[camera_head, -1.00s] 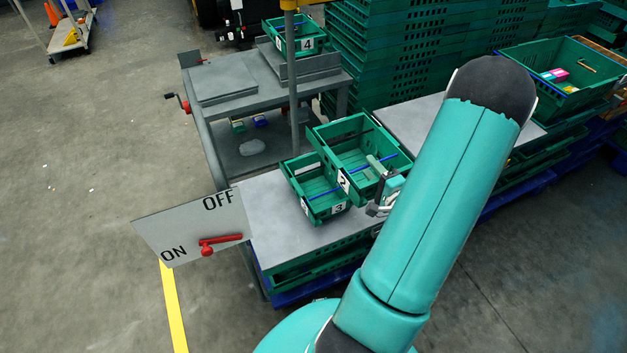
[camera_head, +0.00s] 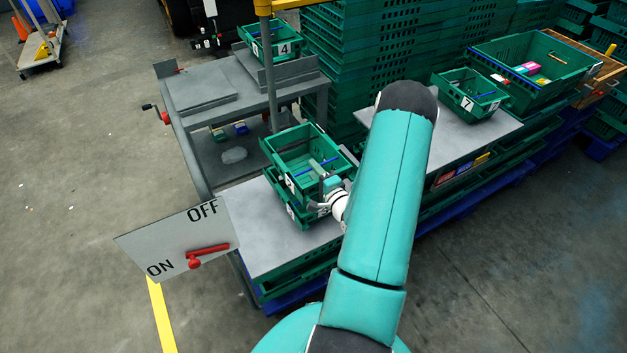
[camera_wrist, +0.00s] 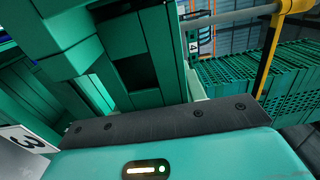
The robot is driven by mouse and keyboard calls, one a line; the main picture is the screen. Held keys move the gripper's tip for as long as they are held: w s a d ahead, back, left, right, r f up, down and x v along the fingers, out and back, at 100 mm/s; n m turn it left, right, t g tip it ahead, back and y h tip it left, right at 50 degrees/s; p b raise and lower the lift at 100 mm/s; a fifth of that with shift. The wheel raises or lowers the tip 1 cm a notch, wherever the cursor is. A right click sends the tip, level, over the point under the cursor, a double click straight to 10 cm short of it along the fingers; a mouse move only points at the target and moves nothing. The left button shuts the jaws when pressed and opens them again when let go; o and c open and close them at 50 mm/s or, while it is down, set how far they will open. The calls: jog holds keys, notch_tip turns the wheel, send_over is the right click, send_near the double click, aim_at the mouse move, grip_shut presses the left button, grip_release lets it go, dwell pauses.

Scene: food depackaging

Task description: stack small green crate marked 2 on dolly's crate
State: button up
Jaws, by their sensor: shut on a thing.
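The small green crate marked 2 (camera_head: 280,150) is in my gripper (camera_head: 324,180), which is shut on its near right side. The crate is over the small green crate marked 3 (camera_head: 292,212) and hides most of it. Crate 3 is on a grey board (camera_head: 266,240). I cannot tell whether crate 2 rests on crate 3 or hangs just above it. In the wrist view, close green crate walls (camera_wrist: 128,60) fill the upper left, and crate 3's label (camera_wrist: 25,140) shows at the lower left. I cannot make out which crate is the dolly's.
Crate 4 (camera_head: 284,49) stands on the grey workbench (camera_head: 205,82) behind. Crate 7 (camera_head: 467,103) and a larger crate with coloured packs (camera_head: 490,47) are at right. Tall crate stacks (camera_head: 375,45) stand behind. An ON/OFF panel (camera_head: 150,240) is at left front; the left floor is open.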

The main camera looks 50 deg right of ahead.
jog(key=shift+w+f, duration=0.4)
jog(key=shift+f, duration=1.5)
jog(key=o, duration=1.3)
jog(key=shift+f, duration=0.1)
